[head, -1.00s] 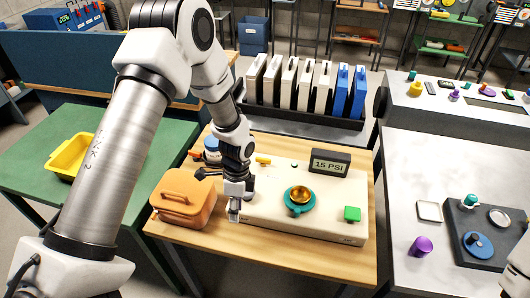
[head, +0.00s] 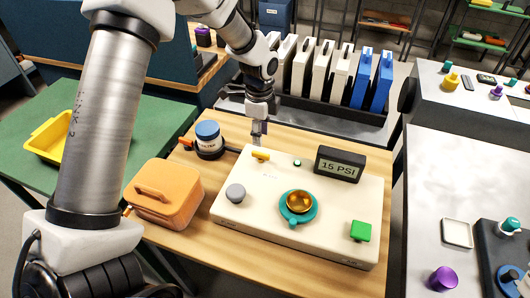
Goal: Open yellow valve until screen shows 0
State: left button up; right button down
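The yellow valve handle (head: 261,155) lies at the back left edge of a cream panel box (head: 297,240). It is a short yellow bar, turned roughly left to right. The screen (head: 339,165) at the back right of the box reads 15 PSI. My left gripper (head: 258,140) points down just behind and above the yellow handle. Its fingertips look very near the handle, but I cannot tell whether they touch it. The fingers are small and seen edge-on, so their opening is unclear. My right gripper is out of view.
An orange case (head: 165,193) and a blue-lidded jar (head: 209,140) stand to the left. Upright binders (head: 320,72) stand behind.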

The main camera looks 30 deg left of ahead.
aim_at(260, 153)
pick_arm(q)
notch_tip(260, 153, down, 8)
jog(key=shift+r+p, duration=0.25)
jog(key=shift+p, duration=0.2)
grip_shut()
